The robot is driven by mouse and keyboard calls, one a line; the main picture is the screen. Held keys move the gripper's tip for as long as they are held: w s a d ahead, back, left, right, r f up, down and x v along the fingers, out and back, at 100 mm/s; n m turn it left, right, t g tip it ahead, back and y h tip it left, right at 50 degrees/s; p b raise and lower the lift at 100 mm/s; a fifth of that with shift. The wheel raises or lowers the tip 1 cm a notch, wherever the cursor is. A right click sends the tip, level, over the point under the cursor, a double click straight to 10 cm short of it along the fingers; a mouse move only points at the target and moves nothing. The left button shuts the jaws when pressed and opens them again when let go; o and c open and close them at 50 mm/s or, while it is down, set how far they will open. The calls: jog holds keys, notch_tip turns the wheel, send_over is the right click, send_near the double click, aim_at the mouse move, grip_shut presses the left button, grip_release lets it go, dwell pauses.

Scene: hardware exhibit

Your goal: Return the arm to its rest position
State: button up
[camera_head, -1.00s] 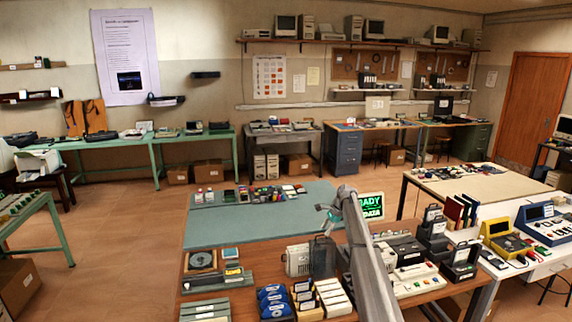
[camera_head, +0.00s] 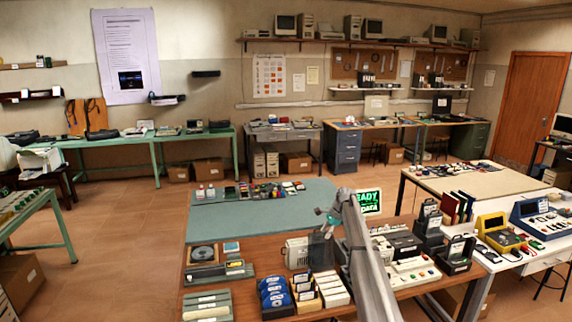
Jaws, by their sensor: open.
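My arm is a grey link that rises from the bottom edge of the head view, right of centre. It bends over at its top, above the near workbench (camera_head: 215,245). My gripper (camera_head: 324,213) shows small and partly teal at the arm's end, in front of the bench's blue-green mat (camera_head: 262,217). It looks open and holds nothing that I can see. The fingers are too small to make out clearly. The arm hides part of the bench behind it.
A side table on the right holds a yellow unit (camera_head: 497,233) and a blue unit (camera_head: 540,221). Open floor (camera_head: 125,235) lies to the left.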

jog(key=s+f+n+h+b, duration=0.1)
jog(key=s+f+n+b, duration=0.2)
jog(key=s, duration=1.4)
jog(key=s+f+n+h+b, duration=0.2)
jog(key=s+n, duration=0.4)
jog(key=s, duration=1.2)
jog(key=s+f+n+h+b, duration=0.1)
jog(key=s+f+n+b, duration=0.3)
jog(key=s, duration=1.4)
jog(key=shift+f+n+h, duration=0.3)
jog(key=shift+f+n, duration=0.3)
jog(key=shift+f, duration=0.35)
